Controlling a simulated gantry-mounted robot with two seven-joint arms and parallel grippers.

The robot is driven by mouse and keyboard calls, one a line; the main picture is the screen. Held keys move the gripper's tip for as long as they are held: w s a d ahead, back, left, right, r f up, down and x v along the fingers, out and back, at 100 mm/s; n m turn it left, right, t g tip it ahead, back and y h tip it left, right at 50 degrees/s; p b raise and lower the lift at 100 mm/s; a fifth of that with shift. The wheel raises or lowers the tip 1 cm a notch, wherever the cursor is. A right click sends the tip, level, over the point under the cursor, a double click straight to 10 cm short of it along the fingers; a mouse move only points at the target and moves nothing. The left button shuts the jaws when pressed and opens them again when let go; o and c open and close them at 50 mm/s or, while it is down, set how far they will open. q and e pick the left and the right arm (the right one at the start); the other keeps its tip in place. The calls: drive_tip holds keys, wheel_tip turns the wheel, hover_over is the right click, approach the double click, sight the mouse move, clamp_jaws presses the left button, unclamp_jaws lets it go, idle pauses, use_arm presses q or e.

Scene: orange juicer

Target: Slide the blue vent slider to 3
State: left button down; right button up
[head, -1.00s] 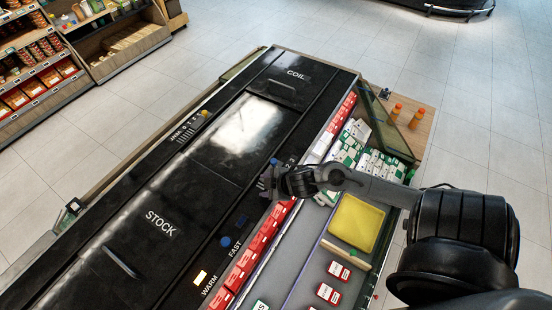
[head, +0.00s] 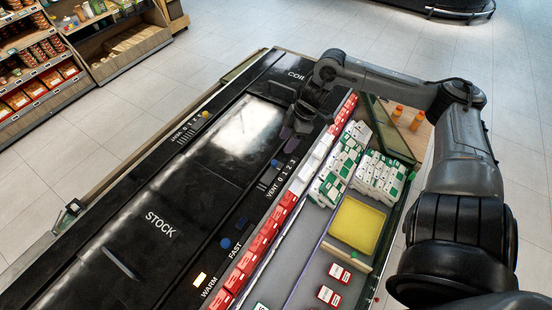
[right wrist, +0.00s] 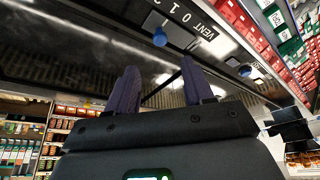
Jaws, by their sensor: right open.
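The blue vent slider (head: 274,163) is a small blue knob on the black console panel, beside the white label VENT 0 1 2 3 (head: 281,177). I cannot tell exactly which numeral it lines up with. The blue knob also shows in the right wrist view (right wrist: 160,37), beyond my finger tips, with part of the label (right wrist: 190,18). My right gripper (head: 290,137) is open and empty, above the panel on the COIL side of the slider and apart from it. Its two purple fingers are spread in the right wrist view (right wrist: 158,75). My left gripper is not in view.
Another blue knob (head: 225,243) sits by the FAST label. A row of red packs (head: 262,248) runs along the console edge. White-green cartons (head: 378,176) and a yellow tray (head: 356,224) lie to the right. The black STOCK lid (head: 150,250) is bare.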

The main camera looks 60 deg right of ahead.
sight(275, 162)
drive_tip(key=b+x, duration=0.7)
drive_tip(key=x, duration=0.2)
drive_tip(key=shift+f, duration=0.3)
drive_tip(key=shift+w+a+f+b, duration=0.15)
drive_tip(key=shift+f+b, duration=0.15)
drive_tip(key=shift+b, duration=0.8)
drive_tip(key=shift+c, duration=0.2)
clamp_jaws()
